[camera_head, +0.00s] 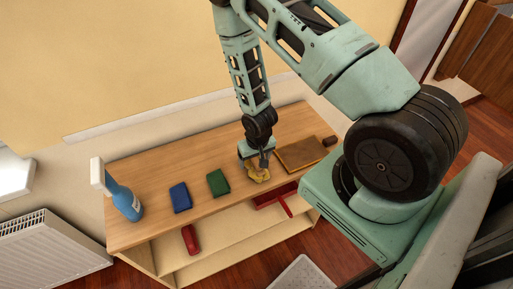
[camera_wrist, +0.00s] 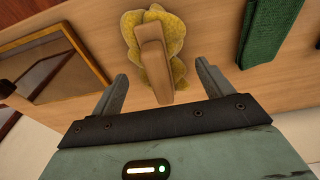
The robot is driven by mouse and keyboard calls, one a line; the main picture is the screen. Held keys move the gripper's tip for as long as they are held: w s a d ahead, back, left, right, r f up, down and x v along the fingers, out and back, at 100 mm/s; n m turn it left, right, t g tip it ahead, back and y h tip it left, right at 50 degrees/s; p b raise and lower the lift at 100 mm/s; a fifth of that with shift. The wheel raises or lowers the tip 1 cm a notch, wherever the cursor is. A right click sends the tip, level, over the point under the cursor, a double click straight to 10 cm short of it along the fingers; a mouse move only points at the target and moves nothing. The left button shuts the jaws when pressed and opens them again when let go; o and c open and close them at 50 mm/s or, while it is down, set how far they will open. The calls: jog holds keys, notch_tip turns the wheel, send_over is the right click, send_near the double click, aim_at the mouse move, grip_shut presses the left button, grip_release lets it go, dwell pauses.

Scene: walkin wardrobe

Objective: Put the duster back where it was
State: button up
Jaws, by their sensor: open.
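The duster (camera_head: 257,175) has a yellow fluffy head and lies on the wooden top of a low shelf unit. In the wrist view the duster (camera_wrist: 152,60) shows its light brown handle pointing toward my gripper. My gripper (camera_head: 259,157) is right above the duster. In the wrist view my gripper (camera_wrist: 161,68) is open, with one finger on each side of the handle and a gap on both sides. I cannot tell how far the handle is below the fingertips.
A green block (camera_head: 217,182), a blue block (camera_head: 180,197) and a spray bottle (camera_head: 125,200) stand left of the duster. A brown framed board (camera_head: 301,153) and a small dark brown item (camera_head: 329,141) lie right. Red items (camera_head: 275,196) (camera_head: 190,239) are on the lower shelf. A radiator (camera_head: 50,255) is left.

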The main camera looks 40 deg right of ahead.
aim_at(257, 161)
jog(key=r, duration=0.3)
jog(key=s+r+b, duration=0.1)
jog(key=r, duration=0.5)
jog(key=shift+s+a+r+b, duration=0.15)
jog(key=shift+a+b, duration=0.05)
jog(key=shift+b, duration=0.1)
jog(key=shift+a+r, duration=0.1)
jog(key=shift+r, duration=0.15)
jog(key=s+a+r+n+y, duration=0.1)
jog(key=s+a+r+n, duration=0.15)
jog(key=a+r, duration=0.4)
jog(key=s+a+r+n, duration=0.1)
jog(key=a+r+n, duration=0.2)
jog(key=a+r, duration=0.4)
jog(key=s+a+r+n+g, duration=0.1)
jog(key=s+a+r+n, duration=0.1)
jog(key=s+a+r, duration=0.2)
jog(key=s+a+r+n, duration=0.3)
jog(key=s+r, duration=0.3)
jog(key=s, duration=0.3)
jog(key=shift+a+g, duration=0.4)
jog(key=shift+a, duration=0.4)
jog(key=shift+n, duration=0.25)
